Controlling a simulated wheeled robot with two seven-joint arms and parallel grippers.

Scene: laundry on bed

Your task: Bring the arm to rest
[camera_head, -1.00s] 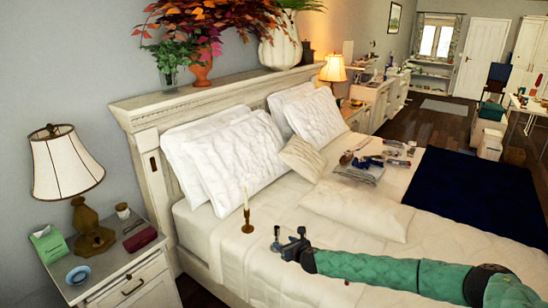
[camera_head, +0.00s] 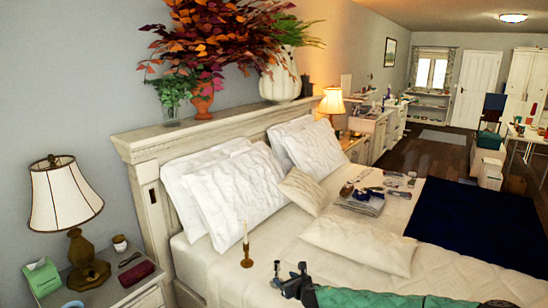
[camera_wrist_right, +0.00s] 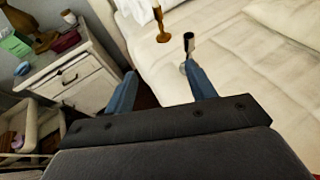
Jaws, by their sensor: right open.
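My right arm (camera_head: 370,298), in a green sleeve, comes in at the bottom of the head view over the bed (camera_head: 222,266). My right gripper (camera_head: 289,273) is at its end, close to a candlestick (camera_head: 246,250) with a pale candle. In the right wrist view the two blue fingers of the gripper (camera_wrist_right: 163,88) are apart with nothing between them. The candlestick shows beyond the fingers in that view (camera_wrist_right: 162,28), apart from them. My left gripper is not in view.
A nightstand (camera_head: 150,296) at the left holds a lamp (camera_head: 66,200), a green box (camera_head: 41,276) and a dark red case (camera_head: 136,273). White pillows (camera_head: 240,187) lean on the headboard.

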